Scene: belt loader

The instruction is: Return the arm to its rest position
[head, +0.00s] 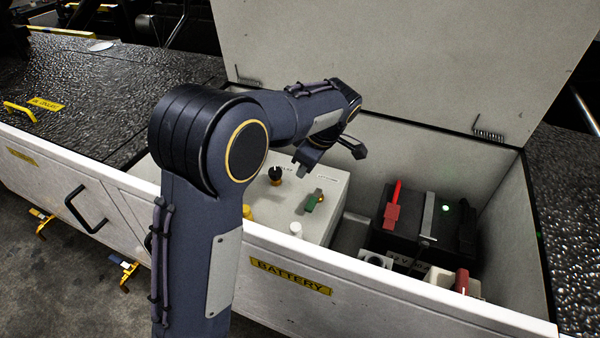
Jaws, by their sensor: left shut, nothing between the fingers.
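My left arm (205,215) rises from the bottom of the head view and bends at a dark elbow, with its forearm reaching right over the open battery compartment. My left gripper (328,153) hangs at the end of the forearm, above the compartment and clear of what is in it. It is shut and holds nothing that I can see. My right gripper is not in view.
The battery compartment (400,312) has a raised lid (400,60). Inside are a pale control box (268,205) with knobs and a green switch (314,201), and a black battery (407,232) with a red clamp (391,214). A dark textured deck (90,90) lies left.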

